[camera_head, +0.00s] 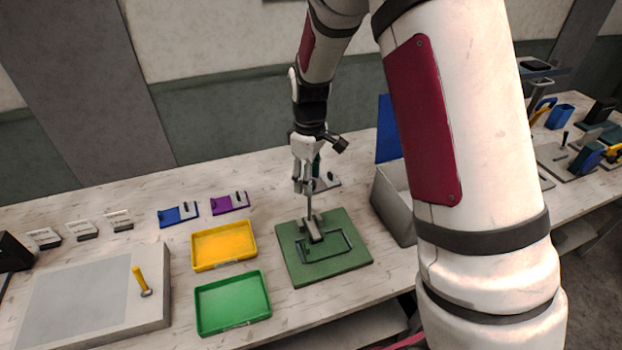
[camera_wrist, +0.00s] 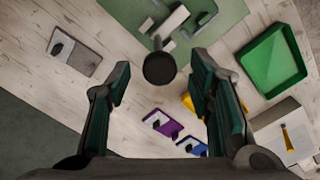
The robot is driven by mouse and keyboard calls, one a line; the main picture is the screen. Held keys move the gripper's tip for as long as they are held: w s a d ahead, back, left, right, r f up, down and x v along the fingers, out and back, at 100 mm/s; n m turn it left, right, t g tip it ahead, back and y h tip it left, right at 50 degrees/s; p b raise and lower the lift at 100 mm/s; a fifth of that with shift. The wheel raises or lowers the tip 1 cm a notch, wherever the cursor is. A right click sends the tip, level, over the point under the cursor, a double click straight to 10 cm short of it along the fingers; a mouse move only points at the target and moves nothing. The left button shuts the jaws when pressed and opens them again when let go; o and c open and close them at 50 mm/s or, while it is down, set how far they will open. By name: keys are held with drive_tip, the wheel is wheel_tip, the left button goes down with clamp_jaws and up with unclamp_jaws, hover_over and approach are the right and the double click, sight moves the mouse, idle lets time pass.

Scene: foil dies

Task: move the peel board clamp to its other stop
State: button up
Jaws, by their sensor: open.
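The green peel board (camera_head: 350,262) lies on the bench with a dark rectangular outline on it. A grey clamp (camera_head: 314,231) sits near the board's back middle, with a thin upright post rising from it towards my gripper. In the wrist view the post's dark round knob (camera_wrist: 160,69) shows between my fingertips, with the green board (camera_wrist: 120,14) and grey clamp parts (camera_wrist: 172,22) beyond. My gripper (camera_head: 309,190) is open, pointing down above the clamp. Its two fingers stand apart on either side of the knob in the wrist view; I see no contact.
A yellow tray (camera_head: 223,247) and a green tray (camera_head: 233,302) lie left of the board. An open grey box (camera_head: 393,205) with a blue lid stands close on its right. Blue (camera_head: 178,215) and purple (camera_head: 229,203) pieces lie at the back left.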

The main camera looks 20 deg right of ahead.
drive_tip(key=shift+f, duration=0.45)
drive_tip(key=shift+c, duration=0.3)
clamp_jaws()
drive_tip(key=shift+w, duration=0.15)
